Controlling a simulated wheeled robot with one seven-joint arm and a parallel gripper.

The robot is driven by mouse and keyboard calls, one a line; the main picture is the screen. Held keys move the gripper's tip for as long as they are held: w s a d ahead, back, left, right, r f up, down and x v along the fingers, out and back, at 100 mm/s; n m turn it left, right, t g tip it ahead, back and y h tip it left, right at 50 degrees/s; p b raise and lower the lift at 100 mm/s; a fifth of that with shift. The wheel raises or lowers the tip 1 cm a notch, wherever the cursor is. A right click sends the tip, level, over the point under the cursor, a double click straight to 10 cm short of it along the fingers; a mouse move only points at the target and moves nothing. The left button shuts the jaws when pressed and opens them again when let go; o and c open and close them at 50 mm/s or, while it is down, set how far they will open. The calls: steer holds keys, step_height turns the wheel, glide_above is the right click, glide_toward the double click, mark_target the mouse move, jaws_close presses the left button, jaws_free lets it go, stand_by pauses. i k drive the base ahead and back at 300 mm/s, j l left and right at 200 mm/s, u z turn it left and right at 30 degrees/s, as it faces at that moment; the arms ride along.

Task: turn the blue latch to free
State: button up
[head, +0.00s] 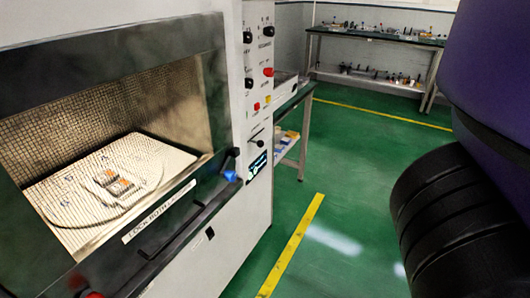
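The blue latch (231,176) is a small blue piece at the right end of the dark lower frame of the microwave's front (190,205). It is too small to tell how far it is turned. A dark knob sits just above it. A small red piece (93,294) shows at the lower left end of the same frame, cut by the picture edge. My gripper is not in view; only purple and black parts of my arm show at the right, well apart from the latch.
A white label (158,212) and a dark bar handle (185,222) are on the frame. A control panel with knobs (262,70) stands above right of the latch. Benches (375,38) line the back. Green floor (320,220) is clear in front.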

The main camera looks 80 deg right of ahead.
mark_target(227, 172)
steer(key=z, duration=1.2)
steer(key=l, duration=0.4)
steer(key=k+l, duration=0.15)
steer(key=l, duration=0.7)
steer(key=k+u, duration=0.05)
